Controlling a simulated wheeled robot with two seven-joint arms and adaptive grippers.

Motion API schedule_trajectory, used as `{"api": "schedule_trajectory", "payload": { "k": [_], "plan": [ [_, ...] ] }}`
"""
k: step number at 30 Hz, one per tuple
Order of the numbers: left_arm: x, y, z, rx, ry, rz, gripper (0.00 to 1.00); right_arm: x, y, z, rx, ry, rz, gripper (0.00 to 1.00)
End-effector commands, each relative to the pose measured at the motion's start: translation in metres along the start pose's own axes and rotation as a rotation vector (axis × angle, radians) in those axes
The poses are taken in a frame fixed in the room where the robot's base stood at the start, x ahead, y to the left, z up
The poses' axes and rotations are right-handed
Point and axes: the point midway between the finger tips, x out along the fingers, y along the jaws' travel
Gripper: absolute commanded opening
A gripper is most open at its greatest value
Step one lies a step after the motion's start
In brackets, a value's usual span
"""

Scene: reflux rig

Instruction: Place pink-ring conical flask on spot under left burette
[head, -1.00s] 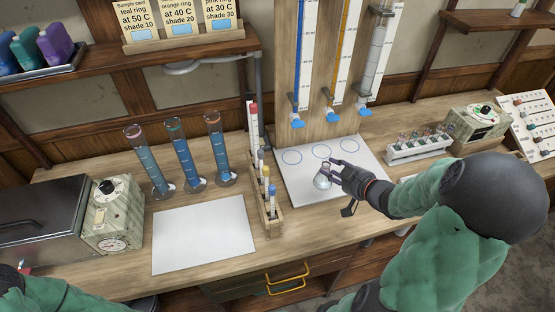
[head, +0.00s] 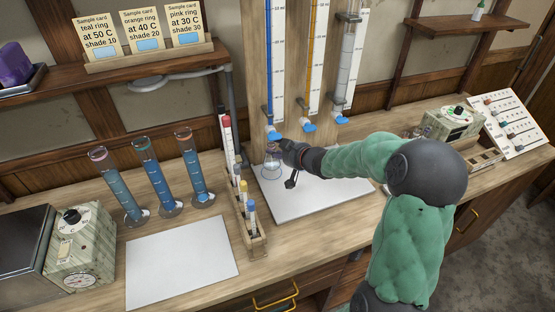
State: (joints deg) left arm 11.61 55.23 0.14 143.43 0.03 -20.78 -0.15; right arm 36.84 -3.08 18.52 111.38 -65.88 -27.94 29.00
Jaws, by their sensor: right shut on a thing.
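My right gripper (head: 279,149) is shut on the neck of a small clear conical flask (head: 271,164). The flask is upright at the left part of the white board (head: 305,202), just below the blue tip of the left burette (head: 274,75). A ring colour on it is too small to tell surely. I cannot tell whether its base touches the board. The flask and my arm hide the marked spots. The middle burette (head: 316,60) is orange and the right burette (head: 347,70) is pale. My left gripper is out of view.
A rack of coloured pens (head: 250,229) stands left of the board. Several tall blue-filled cylinders (head: 160,182) stand further left, behind a white sheet (head: 180,264). A dial box (head: 452,123) and a peg panel (head: 509,124) are at the right.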

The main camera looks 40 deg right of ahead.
Motion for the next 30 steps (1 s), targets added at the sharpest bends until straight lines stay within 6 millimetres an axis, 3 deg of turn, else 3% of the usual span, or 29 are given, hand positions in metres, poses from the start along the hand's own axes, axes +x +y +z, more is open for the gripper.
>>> {"api": "schedule_trajectory", "payload": {
  "k": [5,13,26,27,29,30],
  "plan": [
    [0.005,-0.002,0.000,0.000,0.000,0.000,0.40,0.004,0.000,0.004,0.000,0.001,0.001,0.00],
    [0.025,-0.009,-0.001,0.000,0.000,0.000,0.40,0.016,-0.001,0.031,0.000,0.000,0.000,0.00],
    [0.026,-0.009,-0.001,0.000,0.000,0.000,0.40,0.017,-0.001,0.034,-0.001,0.001,0.000,0.00],
    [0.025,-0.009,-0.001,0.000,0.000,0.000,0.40,0.017,-0.001,0.034,-0.001,0.000,0.000,0.45],
    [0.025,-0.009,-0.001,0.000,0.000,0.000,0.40,0.017,-0.001,0.034,-0.001,0.000,0.000,0.60],
    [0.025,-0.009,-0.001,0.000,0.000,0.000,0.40,0.017,-0.001,0.034,-0.001,0.000,0.000,0.60]
  ]
}}
